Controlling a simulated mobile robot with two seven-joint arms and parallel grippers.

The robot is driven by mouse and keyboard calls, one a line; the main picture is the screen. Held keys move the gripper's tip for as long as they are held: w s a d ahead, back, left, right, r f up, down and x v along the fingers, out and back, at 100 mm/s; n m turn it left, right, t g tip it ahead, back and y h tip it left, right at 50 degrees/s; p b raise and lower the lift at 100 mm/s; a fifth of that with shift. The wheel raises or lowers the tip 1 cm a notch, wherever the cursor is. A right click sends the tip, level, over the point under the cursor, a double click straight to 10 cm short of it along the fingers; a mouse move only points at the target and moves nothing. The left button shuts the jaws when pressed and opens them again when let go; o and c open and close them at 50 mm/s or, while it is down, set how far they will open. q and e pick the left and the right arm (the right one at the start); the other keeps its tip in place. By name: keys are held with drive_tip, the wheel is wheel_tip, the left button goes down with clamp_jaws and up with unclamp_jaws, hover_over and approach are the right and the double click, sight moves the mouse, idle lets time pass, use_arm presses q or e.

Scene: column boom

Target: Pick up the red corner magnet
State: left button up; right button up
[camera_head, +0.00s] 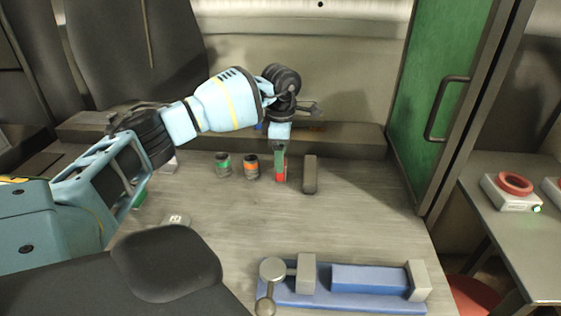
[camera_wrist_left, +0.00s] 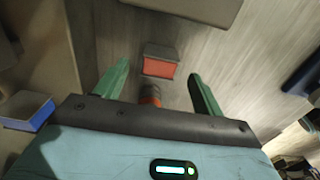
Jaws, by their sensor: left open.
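The red corner magnet (camera_head: 280,176) stands on the table, partly hidden behind my left gripper in the head view. In the left wrist view it is a small block with a red face and a grey top (camera_wrist_left: 158,66). My left gripper (camera_head: 280,150) points down over it. Its two green fingers (camera_wrist_left: 158,74) are apart, one on each side of the red block in the left wrist view. I cannot tell how far the fingertips reach down beside it. Nothing is held. My right gripper is not in view.
Cans with green (camera_head: 223,166) and orange (camera_head: 251,168) bands stand left of the magnet. A dark upright bar (camera_head: 310,175) stands close on its right. A blue vise (camera_head: 370,280) lies at the front. A green door (camera_head: 440,70) bounds the right side. The middle of the table is clear.

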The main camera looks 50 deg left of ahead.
use_arm(q)
drive_tip(key=shift+f, duration=1.75)
drive_tip(key=c, duration=1.3)
drive_tip(key=shift+r, duration=0.1)
drive_tip(key=shift+w+r, duration=0.1)
drive_tip(key=shift+r, duration=1.35)
drive_tip(key=shift+s+r, duration=0.25)
drive_tip(key=shift+s, duration=0.05)
drive_tip(key=s+d, duration=0.2)
drive_tip(key=s, duration=0.2)
drive_tip(key=s+d+r, duration=0.1)
drive_tip(key=s+d, duration=0.2)
drive_tip(key=s, duration=0.2)
drive_tip(key=s+d, duration=0.2)
drive_tip(key=s, duration=0.2)
drive_tip(key=shift+s+d+r+b, duration=0.2)
drive_tip(key=shift+s+d+b, duration=0.05)
drive_tip(key=shift+d+b, duration=0.15)
